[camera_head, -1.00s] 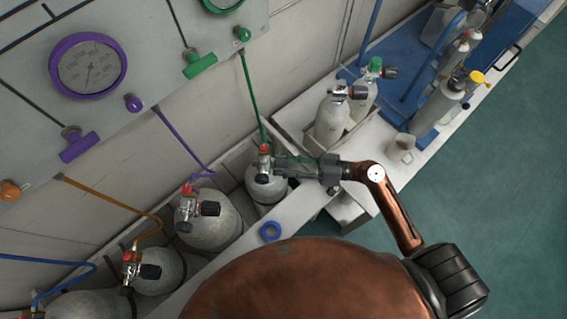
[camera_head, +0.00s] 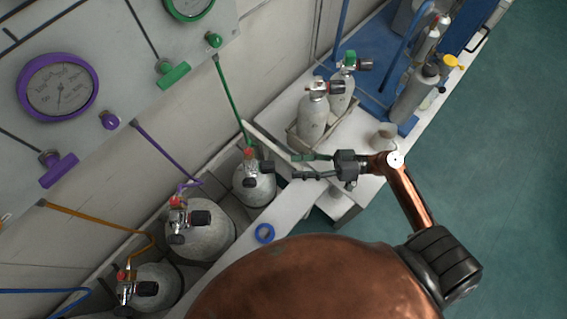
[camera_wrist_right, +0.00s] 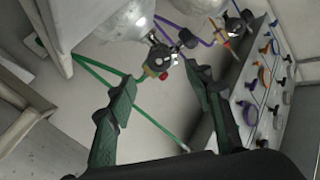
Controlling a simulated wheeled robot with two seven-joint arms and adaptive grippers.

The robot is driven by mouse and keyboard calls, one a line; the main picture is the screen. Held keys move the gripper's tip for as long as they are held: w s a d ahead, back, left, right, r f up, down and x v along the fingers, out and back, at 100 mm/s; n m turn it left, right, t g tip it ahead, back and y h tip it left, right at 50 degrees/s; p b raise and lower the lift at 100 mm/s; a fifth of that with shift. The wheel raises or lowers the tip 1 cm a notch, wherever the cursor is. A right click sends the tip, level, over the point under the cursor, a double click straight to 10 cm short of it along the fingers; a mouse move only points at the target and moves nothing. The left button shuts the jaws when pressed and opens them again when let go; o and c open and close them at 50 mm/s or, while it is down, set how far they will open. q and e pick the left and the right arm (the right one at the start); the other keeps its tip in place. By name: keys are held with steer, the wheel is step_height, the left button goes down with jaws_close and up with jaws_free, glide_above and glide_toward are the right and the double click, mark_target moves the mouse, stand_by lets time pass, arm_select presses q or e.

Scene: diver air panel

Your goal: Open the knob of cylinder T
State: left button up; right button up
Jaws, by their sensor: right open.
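No letter T is readable on any cylinder. My right gripper (camera_head: 291,166) is open and empty, just right of the grey cylinder (camera_head: 254,187) with the green hose. Its fingertips point at that cylinder's black knob (camera_head: 265,167), with a small gap. The knob sits on a metal valve with a red top (camera_head: 248,153). In the right wrist view the open green-tipped fingers (camera_wrist_right: 160,90) spread below a valve with a red and yellow cap (camera_wrist_right: 158,65). Whether the knob is turned cannot be told. My left gripper is out of view.
More grey cylinders stand to the left, one with a purple hose (camera_head: 160,155) and one with an orange hose (camera_head: 95,222). A panel with gauges (camera_head: 58,87) is behind. Two cylinders stand in a holder (camera_head: 332,130) at the right.

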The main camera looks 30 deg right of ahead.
steer(key=shift+v, duration=1.3)
stand_by(0.4)
steer(key=shift+o, duration=0.4)
